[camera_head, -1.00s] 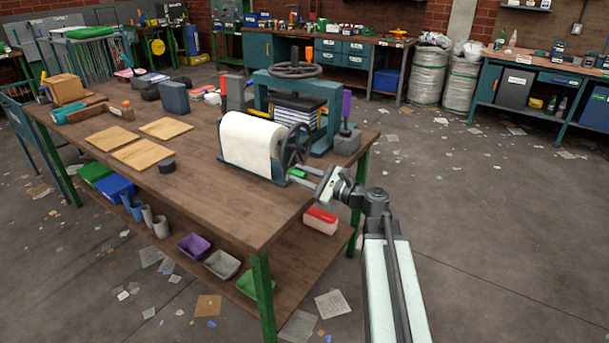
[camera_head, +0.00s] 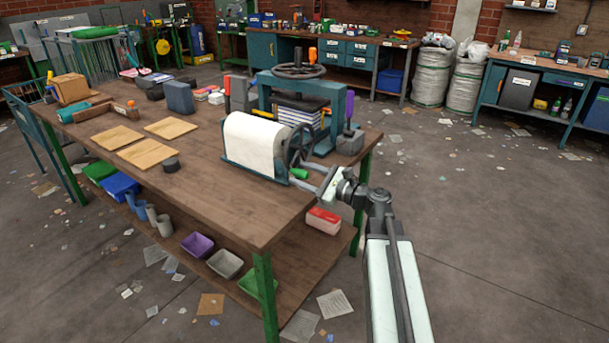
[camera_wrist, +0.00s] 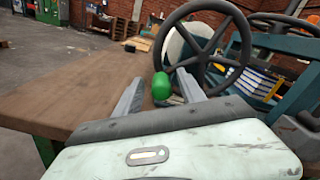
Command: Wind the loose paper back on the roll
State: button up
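A white paper roll (camera_head: 254,143) sits in a blue-grey stand near the right end of the wooden table. Paper covers its front; I cannot make out a separate loose end. A dark spoked hand wheel (camera_head: 300,146) is on the roll's right end and fills the upper middle of the wrist view (camera_wrist: 206,48). Its green handle (camera_head: 299,174) points towards me. My gripper (camera_wrist: 158,91) is open, with one finger on each side of the green handle (camera_wrist: 162,87). A gap shows at the left finger; the right finger is close, and contact is unclear.
A blue press (camera_head: 297,88) with a top wheel stands just behind the roll, with books under it. A grey block (camera_head: 350,142) with a purple-handled tool is at the right edge. Flat brown boards (camera_head: 150,153) lie on the left. The table's front middle is clear.

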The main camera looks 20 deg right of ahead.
jog(key=v, duration=0.7)
jog(key=shift+s+d, duration=0.2)
jog(key=shift+s, duration=0.15)
